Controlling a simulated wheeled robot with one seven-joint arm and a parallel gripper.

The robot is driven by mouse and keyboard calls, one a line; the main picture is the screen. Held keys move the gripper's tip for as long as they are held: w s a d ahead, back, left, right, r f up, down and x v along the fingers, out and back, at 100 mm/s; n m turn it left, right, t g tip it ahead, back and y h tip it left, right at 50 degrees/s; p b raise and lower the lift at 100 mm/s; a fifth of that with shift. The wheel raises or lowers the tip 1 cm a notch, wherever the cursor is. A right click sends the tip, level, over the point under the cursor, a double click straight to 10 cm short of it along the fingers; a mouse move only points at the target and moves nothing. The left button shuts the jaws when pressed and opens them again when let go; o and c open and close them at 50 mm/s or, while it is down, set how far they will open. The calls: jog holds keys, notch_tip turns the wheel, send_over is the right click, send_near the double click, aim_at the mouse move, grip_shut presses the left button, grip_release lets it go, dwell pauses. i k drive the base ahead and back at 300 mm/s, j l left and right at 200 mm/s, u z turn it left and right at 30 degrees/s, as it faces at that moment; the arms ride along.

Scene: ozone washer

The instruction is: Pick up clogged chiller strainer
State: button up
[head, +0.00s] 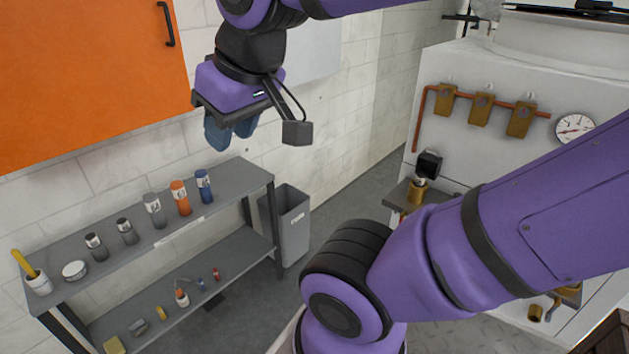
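My gripper (232,132) hangs in the upper left, pointing down, above and behind the upper shelf as seen in the picture. Its two blue-grey fingers show close together at a slant, and their gap is unclear. No held thing is visible. I cannot tell for sure which thing is the clogged chiller strainer. A brass cylinder (416,191) stands on a small grey ledge at the white machine, with a black block just above it. Another small brass cylinder (536,313) shows low on the right. Grey canisters (154,210) stand on the upper shelf.
The grey two-level shelf (225,185) also bears an orange canister (180,197), a blue canister (204,186) and a white cup (39,284). Small items lie on its lower level. A grey bin (293,225) stands beside it. The white machine (485,75) fills the right.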

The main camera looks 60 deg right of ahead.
aim_at(419, 181)
jog(key=l+z, duration=0.15)
jog(key=z, duration=2.15)
jog(key=i+j+u, duration=0.15)
jog(key=j+u, duration=0.2)
jog(key=i+j+u, duration=0.3)
jog(key=k+j, duration=0.05)
jog(key=k, duration=0.05)
